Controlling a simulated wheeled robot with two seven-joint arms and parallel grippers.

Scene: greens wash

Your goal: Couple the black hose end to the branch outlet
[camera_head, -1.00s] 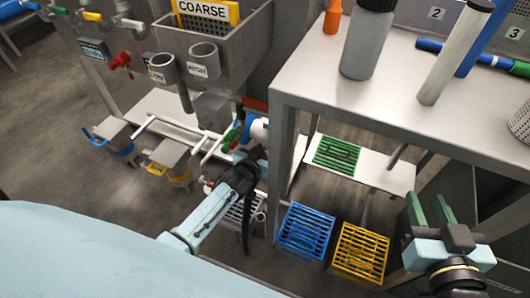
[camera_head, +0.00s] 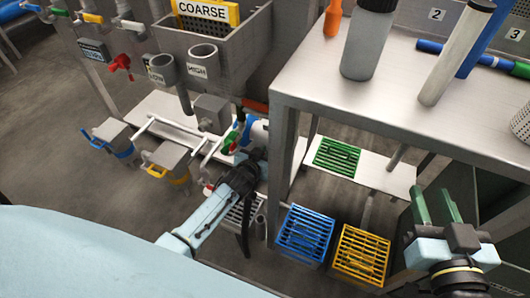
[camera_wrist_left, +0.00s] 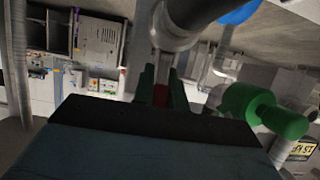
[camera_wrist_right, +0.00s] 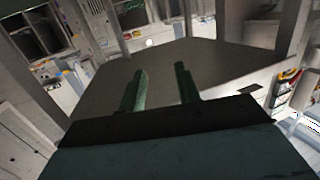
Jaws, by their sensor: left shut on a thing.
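My left gripper (camera_head: 256,160) is low beside the table leg, at the pipework under the sink. A white and blue fitting (camera_head: 255,130) and a green valve handle (camera_head: 231,140) sit just beyond. I cannot tell whether hose and outlet touch. My right gripper (camera_head: 433,205) is open and empty at the right.
The steel table (camera_head: 300,85) stands right of my left arm, its leg close to the gripper. A sink with a COARSE sign (camera_head: 203,10) is behind.

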